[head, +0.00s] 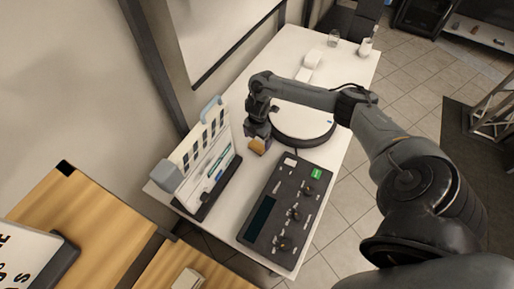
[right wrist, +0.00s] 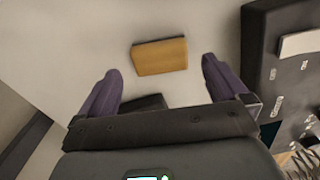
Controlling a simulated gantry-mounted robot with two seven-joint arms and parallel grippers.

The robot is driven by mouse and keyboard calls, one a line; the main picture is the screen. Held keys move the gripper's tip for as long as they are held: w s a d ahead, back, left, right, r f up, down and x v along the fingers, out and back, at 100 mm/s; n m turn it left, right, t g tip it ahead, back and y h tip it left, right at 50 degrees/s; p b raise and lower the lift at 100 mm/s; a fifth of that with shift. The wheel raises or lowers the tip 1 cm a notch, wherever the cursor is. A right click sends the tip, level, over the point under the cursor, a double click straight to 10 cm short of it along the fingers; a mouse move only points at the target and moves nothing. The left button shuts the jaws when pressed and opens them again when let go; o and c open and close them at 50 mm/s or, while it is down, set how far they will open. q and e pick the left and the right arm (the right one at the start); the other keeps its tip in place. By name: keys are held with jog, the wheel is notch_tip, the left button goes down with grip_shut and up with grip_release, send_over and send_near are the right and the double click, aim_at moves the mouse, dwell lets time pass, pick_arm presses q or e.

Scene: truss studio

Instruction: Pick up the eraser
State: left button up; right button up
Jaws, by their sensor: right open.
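A small tan-orange block, which looks like the eraser (head: 258,146), lies on the white table just below my right gripper (head: 260,132) in the head view. In the right wrist view the eraser (right wrist: 160,56) lies flat, slightly tilted in the picture, with its long side across. My right gripper (right wrist: 161,65) is open, its two purple fingers to the left and right of the eraser in that view. The eraser appears free of both fingers; the height gap is hard to tell. My left gripper is not in view.
A dark control box (head: 289,212) with knobs and a white piece on it stands right of the eraser. A white upright panel rack (head: 207,150) stands to the left. A round dark-rimmed disc (head: 303,137) lies behind. The table (head: 232,218) is bare between rack and box.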

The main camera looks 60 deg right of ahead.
aim_at(257, 145)
jog(key=shift+f+b, duration=0.35)
jog(key=shift+f, duration=2.15)
jog(key=c, duration=0.9)
